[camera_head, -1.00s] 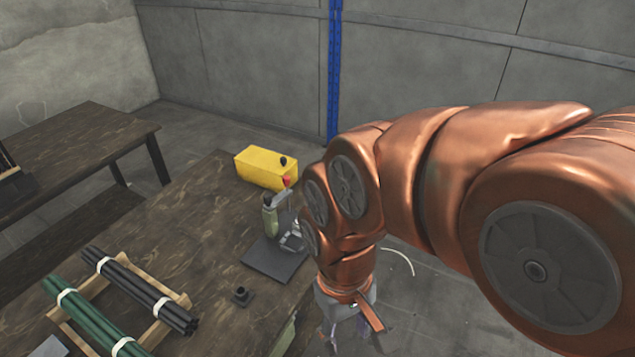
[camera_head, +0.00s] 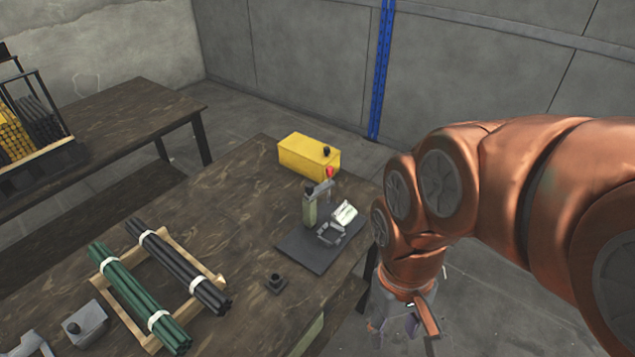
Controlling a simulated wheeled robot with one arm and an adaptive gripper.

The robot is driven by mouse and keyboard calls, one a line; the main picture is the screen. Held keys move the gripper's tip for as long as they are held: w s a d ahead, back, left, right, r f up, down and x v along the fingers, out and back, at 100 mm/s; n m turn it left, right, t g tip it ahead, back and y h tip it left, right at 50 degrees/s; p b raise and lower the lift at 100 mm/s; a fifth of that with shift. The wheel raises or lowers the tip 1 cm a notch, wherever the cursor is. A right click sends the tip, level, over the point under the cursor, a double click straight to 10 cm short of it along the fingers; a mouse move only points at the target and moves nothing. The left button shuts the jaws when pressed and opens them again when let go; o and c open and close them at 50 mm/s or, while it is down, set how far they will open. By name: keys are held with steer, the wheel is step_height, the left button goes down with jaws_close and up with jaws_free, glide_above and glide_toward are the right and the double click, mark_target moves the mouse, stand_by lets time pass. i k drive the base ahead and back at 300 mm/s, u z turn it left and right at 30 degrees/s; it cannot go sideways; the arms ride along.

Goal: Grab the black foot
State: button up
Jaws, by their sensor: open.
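The black foot (camera_head: 276,282) is a small dark square piece with a raised round top. It stands on the brown wooden table (camera_head: 230,225), near its right-hand edge, in front of the rivet press's dark base plate. My gripper (camera_head: 393,330) hangs down at the lower right, beyond the table's edge and over the floor. It is open, well to the right of the foot and apart from it. My copper arm covers part of the right side, but the foot is in full view.
The rivet press (camera_head: 311,207) with a red knob stands on a dark plate (camera_head: 305,252), next to a yellow box (camera_head: 308,157). Green tubes (camera_head: 135,295) and black tubes (camera_head: 175,262) lie on a wooden rack at the left. A second table (camera_head: 130,115) stands behind.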

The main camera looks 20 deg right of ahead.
mark_target(276, 281)
steer(key=z, duration=0.15)
steer(key=k, duration=1.3)
steer(key=u, duration=1.45)
steer(key=i, duration=0.5)
steer(key=u, duration=0.05)
